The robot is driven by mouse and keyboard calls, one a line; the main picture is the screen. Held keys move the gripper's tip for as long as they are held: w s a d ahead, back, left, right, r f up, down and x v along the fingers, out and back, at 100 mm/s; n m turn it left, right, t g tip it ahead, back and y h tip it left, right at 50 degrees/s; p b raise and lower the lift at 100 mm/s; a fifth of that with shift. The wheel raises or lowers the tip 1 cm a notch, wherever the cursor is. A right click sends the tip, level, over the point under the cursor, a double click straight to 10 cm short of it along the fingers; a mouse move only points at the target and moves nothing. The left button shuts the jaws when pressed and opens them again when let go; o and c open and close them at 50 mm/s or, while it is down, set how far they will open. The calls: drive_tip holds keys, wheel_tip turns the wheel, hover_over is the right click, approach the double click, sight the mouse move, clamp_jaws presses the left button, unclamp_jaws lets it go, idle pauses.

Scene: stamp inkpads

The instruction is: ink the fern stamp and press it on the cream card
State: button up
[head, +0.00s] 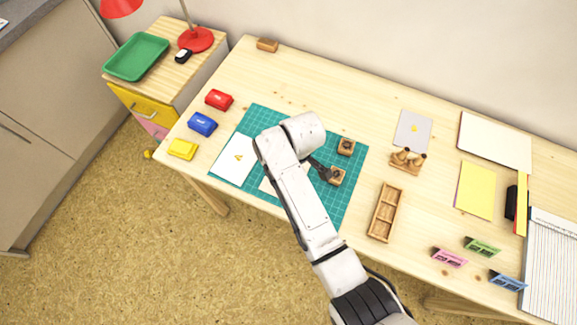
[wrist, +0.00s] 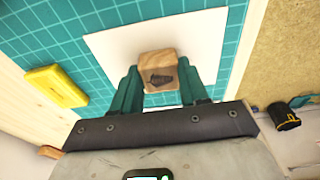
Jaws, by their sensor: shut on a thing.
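My gripper (wrist: 158,85) is shut on a small wooden stamp block with a dark motif (wrist: 160,62); the motif is too small to read surely as a fern. A pale card (wrist: 110,48) lies behind the block in the wrist view; the gap between them cannot be told. In the head view my arm partly covers the cream card (head: 268,187) on the teal mat (head: 333,208). A wooden stamp block (head: 337,176) shows beside the dark end of my arm. Another stamp block (head: 346,146) stands behind it on the mat.
Red (head: 219,99), blue (head: 202,124) and yellow (head: 183,148) inkpads stand left of the mat. A white card (head: 233,167) lies on the mat's left part. A wooden tray (head: 385,212) and a small stand with round-topped pieces (head: 407,161) are to the right.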

drive_tip(key=shift+s+r+p, duration=0.1)
drive_tip(key=shift+p, duration=0.25)
idle(0.3)
drive_tip(key=shift+r+p, duration=0.35)
drive_tip(key=shift+r, duration=0.1)
drive_tip(key=shift+r+p, duration=2.6)
drive_tip(key=shift+r, duration=0.15)
